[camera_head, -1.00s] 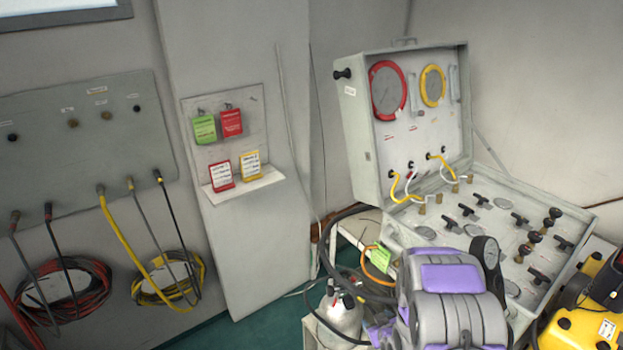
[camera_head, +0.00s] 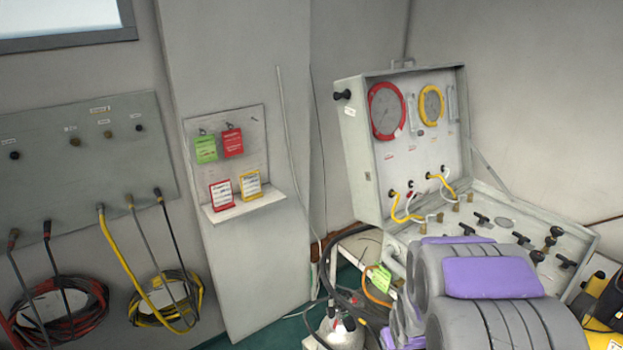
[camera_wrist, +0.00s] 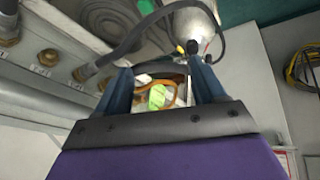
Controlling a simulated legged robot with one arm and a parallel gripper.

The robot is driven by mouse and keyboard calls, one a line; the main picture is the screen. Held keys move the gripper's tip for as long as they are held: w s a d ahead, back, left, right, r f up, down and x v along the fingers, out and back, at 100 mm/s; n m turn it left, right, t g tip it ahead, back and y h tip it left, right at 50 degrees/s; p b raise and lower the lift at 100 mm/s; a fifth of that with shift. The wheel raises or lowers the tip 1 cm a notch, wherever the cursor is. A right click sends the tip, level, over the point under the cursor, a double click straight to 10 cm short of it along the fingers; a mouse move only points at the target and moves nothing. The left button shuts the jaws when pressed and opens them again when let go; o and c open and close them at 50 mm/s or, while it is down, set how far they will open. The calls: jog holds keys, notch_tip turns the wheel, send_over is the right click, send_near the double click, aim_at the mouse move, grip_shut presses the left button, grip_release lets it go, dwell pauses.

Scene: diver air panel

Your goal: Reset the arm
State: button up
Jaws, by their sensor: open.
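My arm, grey with purple pads, fills the lower right of the head view in front of the air panel case. My gripper (camera_wrist: 160,88) shows in the wrist view with its two dark blue fingers apart and nothing between them. Beyond the gap lie a green tag (camera_wrist: 157,97) and an orange hose, some way off. The fingers are hidden in the head view. The open air panel case (camera_head: 362,160) has a red-ringed gauge (camera_head: 386,110) and a yellow-ringed gauge (camera_head: 431,104) in its lid. My arm covers part of its lower panel of valves.
A grey gas cylinder (camera_head: 341,330) stands low beside my arm; it also shows in the wrist view (camera_wrist: 196,28). A wall panel (camera_head: 85,160) with coiled hoses is at the left. A tag board (camera_head: 254,130) holds red, green and yellow tags. A yellow machine (camera_head: 600,335) stands at right.

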jog(key=s+a+r+g, duration=0.2)
jog(key=s+r, duration=0.4)
jog(key=s, duration=0.4)
jog(key=s+a+r+m+g, duration=0.1)
jog(key=s+a+r+g, duration=0.1)
jog(key=s+r, duration=0.4)
jog(key=s+a+r+m+g+y, duration=0.1)
jog(key=s+r, duration=0.5)
jog(key=s, duration=0.9)
jog(key=a+g, duration=0.1)
jog(key=a, duration=0.1)
jog(key=shift+s+a+g, duration=0.15)
jog(key=shift+a+g, duration=0.25)
jog(key=shift+c, duration=0.3)
